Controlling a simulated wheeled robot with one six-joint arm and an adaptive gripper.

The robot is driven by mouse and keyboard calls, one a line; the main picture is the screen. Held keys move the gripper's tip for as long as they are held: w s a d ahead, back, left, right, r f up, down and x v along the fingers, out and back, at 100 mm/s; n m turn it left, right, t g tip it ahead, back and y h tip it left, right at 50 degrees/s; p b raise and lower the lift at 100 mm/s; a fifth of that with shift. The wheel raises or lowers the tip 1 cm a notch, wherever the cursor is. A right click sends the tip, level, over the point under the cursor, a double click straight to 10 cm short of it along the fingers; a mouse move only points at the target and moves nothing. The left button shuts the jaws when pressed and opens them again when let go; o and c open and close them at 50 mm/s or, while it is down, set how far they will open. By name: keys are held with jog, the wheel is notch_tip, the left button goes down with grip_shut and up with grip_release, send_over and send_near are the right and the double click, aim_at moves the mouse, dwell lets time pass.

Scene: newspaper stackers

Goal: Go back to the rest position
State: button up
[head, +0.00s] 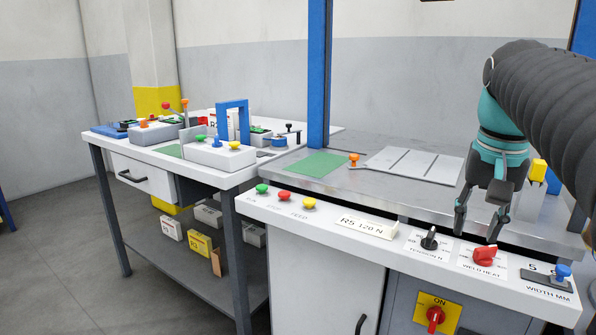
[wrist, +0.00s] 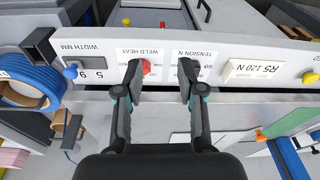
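My gripper (head: 476,228) is open and empty in the head view, pointing down above the front control panel (head: 372,262). Its fingers are near the red weld heat knob (head: 485,256) and the black tension knob (head: 429,239). In the wrist view my gripper (wrist: 160,78) also shows its fingers apart with nothing between them. The red knob (wrist: 146,67) shows beside one fingertip there; I cannot tell whether they touch.
A grey plate (head: 412,165) and a green mat (head: 316,164) lie on the machine top. A blue post (head: 318,75) stands behind the panel. The left table (head: 172,160) carries several fixtures. A blue strap coil (wrist: 32,88) shows in the wrist view. The floor at left is clear.

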jog(key=s+a+f+n+t, duration=0.2)
jog(key=s+a+f, duration=0.3)
jog(key=f, duration=0.4)
jog(key=s+a+f+n+t, duration=0.1)
jog(key=s+a+f+n, duration=0.2)
jog(key=s+a+f, duration=0.3)
jog(key=shift+a+f+n+t+y, duration=0.3)
jog(key=shift+a+f+t, duration=0.15)
jog(key=shift+f, duration=1.85)
